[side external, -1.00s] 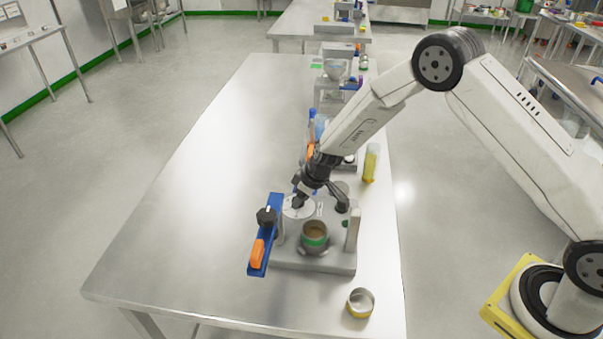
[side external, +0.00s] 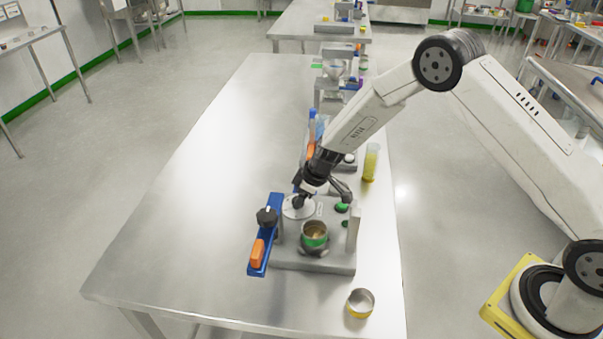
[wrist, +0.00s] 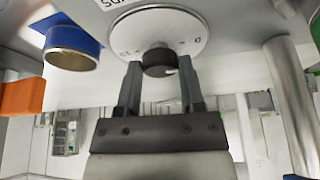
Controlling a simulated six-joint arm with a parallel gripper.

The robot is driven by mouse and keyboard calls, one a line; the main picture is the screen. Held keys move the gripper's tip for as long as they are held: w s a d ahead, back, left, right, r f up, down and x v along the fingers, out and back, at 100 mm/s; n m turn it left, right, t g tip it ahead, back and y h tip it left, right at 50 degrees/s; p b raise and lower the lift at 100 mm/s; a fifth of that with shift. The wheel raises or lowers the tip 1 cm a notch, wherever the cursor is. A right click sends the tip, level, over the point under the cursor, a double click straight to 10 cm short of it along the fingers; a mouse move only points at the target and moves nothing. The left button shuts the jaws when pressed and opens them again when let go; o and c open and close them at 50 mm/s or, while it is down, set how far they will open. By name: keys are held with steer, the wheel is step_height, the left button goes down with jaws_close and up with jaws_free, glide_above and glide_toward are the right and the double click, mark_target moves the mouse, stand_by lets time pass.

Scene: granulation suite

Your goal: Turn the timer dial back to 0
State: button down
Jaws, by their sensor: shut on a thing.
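The timer dial is a round pale plate (wrist: 185,30) with a dark knob (wrist: 158,58) at its centre, in the wrist view. A 0 is printed near the plate's right edge, and a small white mark shows on the knob's right side. My gripper (wrist: 159,72) is shut on the knob, with one finger on each side. In the side view the dial plate (side external: 297,212) lies on the grey machine (side external: 310,262), and my gripper (side external: 299,201) reaches down onto it, hiding most of the knob.
Left of the dial is a blue panel (side external: 257,264) with a black knob and an orange handle. A green-banded cup (side external: 314,234) stands in front, with green buttons and a post at right. A small tin (side external: 360,302) and yellow bottle (side external: 370,163) stand nearby. The left tabletop is clear.

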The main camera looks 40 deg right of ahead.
steer(key=shift+c, duration=1)
jaws_free()
steer(key=shift+r, duration=0.15)
steer(key=v, duration=0.7)
steer(key=shift+r, duration=0.2)
steer(key=shift+s, duration=0.15)
steer(key=s+d+r+m+h, duration=0.1)
steer(key=s+d+r+m, duration=0.1)
steer(key=s, duration=1)
steer(key=s+d+r+m+g+h, duration=0.1)
steer(key=s+d+r+m, duration=0.2)
steer(key=s, duration=0.9)
step_height(320, 180, up, 4)
steer(key=shift+f+m+h, duration=0.25)
steer(key=shift+m+h, duration=0.15)
steer(key=shift+m, duration=0.8)
steer(key=shift+s, duration=0.15)
